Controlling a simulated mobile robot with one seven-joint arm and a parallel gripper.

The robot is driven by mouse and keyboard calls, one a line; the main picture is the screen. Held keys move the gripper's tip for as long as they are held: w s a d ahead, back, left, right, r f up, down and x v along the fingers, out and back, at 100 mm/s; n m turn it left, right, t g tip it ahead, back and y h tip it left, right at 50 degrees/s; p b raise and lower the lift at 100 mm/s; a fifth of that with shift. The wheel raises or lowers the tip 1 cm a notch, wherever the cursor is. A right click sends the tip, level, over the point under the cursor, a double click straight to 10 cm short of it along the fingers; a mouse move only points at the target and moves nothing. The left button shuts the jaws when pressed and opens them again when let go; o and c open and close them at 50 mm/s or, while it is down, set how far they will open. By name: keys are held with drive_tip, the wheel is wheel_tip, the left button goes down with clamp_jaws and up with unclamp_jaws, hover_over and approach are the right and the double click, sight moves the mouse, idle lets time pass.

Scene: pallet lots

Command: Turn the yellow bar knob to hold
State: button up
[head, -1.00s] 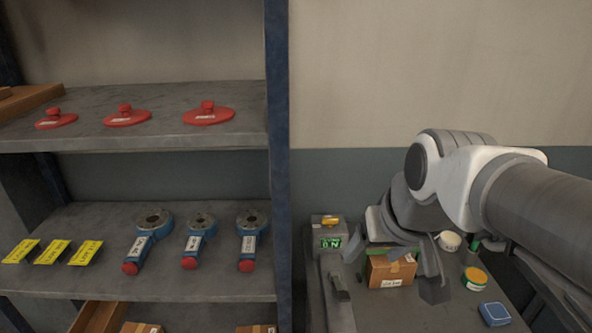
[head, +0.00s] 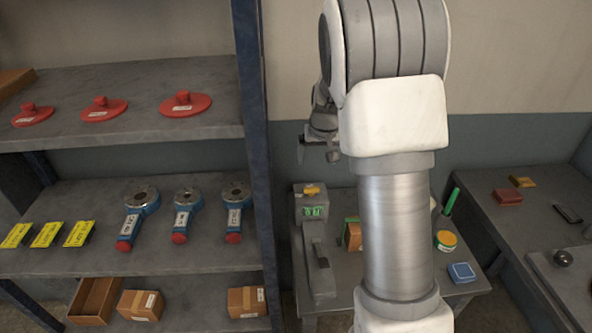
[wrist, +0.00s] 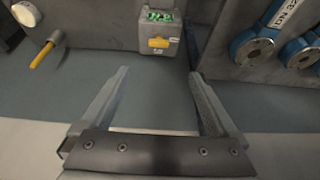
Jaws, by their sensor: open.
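The yellow bar knob (head: 311,190) sits on top of a grey box (head: 311,207) with a lit green display (head: 313,212), whose text is too small to read surely. In the wrist view the knob (wrist: 158,42) lies roughly crosswise beside the display, beyond my fingertips and near the picture's middle. My gripper (head: 318,150) is above and behind the box in the head view, apart from the knob. Its two fingers (wrist: 158,75) are spread with nothing between them.
A lever-like grey fixture (head: 319,258) stands in front of the box. My arm partly hides a cardboard box (head: 353,236) on the same bench. A blue case (head: 461,272) is to the right. The shelf post (head: 257,150) rises close on the left.

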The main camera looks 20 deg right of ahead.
sight(312, 188)
drive_tip(key=p+x, duration=0.1)
drive_tip(key=x, duration=1.7)
drive_tip(key=shift+w+d+f+p, duration=0.2)
drive_tip(key=shift+f+p, duration=0.05)
drive_tip(key=shift+p, duration=0.15)
drive_tip(key=c, duration=1.4)
